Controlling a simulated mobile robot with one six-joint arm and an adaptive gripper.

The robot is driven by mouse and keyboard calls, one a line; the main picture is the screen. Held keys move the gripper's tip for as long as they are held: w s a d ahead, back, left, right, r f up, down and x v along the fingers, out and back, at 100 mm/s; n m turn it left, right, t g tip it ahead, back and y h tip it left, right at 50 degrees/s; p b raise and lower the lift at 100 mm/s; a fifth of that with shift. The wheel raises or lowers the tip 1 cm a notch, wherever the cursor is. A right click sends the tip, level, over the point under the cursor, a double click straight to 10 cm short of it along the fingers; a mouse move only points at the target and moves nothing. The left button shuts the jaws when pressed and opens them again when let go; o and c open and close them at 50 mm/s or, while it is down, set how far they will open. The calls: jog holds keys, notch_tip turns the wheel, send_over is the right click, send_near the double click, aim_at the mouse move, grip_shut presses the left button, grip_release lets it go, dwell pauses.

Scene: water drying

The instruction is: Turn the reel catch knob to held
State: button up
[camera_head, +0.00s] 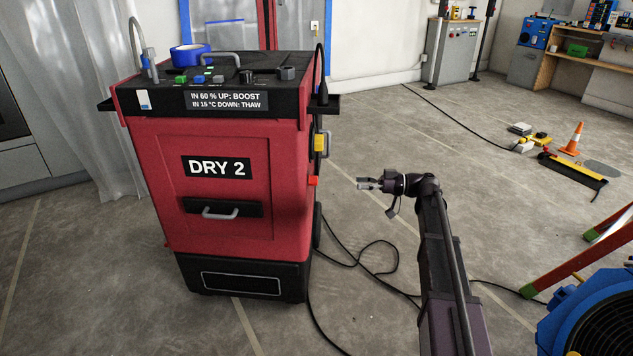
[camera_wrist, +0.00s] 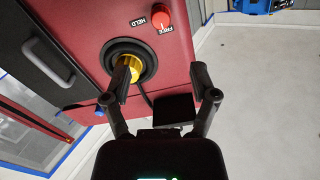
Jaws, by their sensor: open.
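The reel catch knob is a round red knob on the red side panel of the dryer, seen at the top of the wrist view (camera_wrist: 161,15). A FREE label touches its lower edge there and a HELD label (camera_wrist: 140,21) is to its left. A pale mark on the knob appears to face FREE. In the head view the red knob (camera_head: 313,181) sticks out from the machine's right side. My gripper (camera_head: 362,184) is open and empty, to the right of the knob and apart from it. In the wrist view my gripper's fingers (camera_wrist: 161,82) are spread below the knob.
A yellow plug in a black round socket (camera_wrist: 130,66) sits close to the left finger. The red DRY 2 machine (camera_head: 215,185) stands left of my arm. A black cable (camera_head: 375,258) loops on the floor beside it. A blue fan (camera_head: 590,315) and ladder stand at right.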

aim_at(316, 180)
jog(key=a, duration=1.3)
jog(key=shift+w+a, duration=0.1)
grip_shut()
